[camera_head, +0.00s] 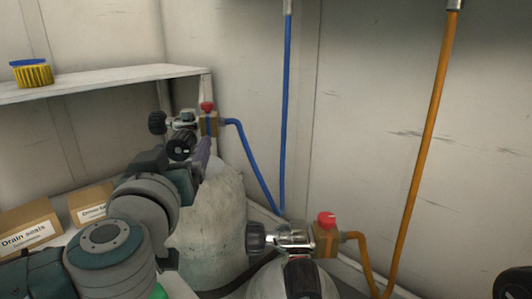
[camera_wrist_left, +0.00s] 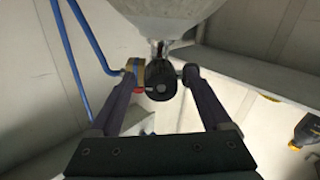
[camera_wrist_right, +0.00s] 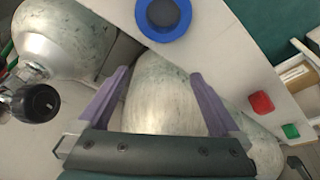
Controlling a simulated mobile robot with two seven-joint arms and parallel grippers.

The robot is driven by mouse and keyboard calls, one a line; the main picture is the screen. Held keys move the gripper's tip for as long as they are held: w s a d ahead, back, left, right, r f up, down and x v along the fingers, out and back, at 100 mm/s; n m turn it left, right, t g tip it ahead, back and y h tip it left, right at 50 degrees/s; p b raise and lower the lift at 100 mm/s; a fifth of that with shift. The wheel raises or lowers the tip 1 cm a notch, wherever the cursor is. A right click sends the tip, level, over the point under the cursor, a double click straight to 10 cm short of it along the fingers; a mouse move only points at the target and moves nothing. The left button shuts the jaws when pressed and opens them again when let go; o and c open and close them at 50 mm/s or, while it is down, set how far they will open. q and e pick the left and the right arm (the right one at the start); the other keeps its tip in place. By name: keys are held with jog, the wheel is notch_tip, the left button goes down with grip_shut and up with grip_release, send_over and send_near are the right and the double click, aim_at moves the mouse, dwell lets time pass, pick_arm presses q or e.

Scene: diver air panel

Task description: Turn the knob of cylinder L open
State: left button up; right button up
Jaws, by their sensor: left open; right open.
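Cylinder L (camera_head: 210,210) is a pale, worn tank at the middle left of the head view, with a blue hose on its valve. Its front black knob (camera_head: 181,147) has a white mark and faces me. A second black knob (camera_head: 157,122) sticks out to the left. My left gripper (camera_head: 192,154) is at the valve. In the left wrist view its open fingers (camera_wrist_left: 162,78) stand on either side of the front knob (camera_wrist_left: 161,88); I cannot tell whether they touch it. My right gripper (camera_wrist_right: 160,75) is open and empty, with a pale cylinder surface (camera_wrist_right: 155,100) beyond its fingers.
A second cylinder (camera_head: 262,280) with an orange hose (camera_head: 425,140) and red-topped valve (camera_head: 326,220) stands nearer at right. A shelf (camera_head: 110,80) holds a yellow-and-blue item (camera_head: 32,73). Boxes (camera_head: 30,225) lie below it. A blue ring (camera_wrist_right: 163,18) shows in the right wrist view.

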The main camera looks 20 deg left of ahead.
pick_arm(q)
jog(key=shift+w+a, duration=0.2)
jog(key=shift+w, duration=0.25)
jog(key=shift+c, duration=0.4)
grip_shut()
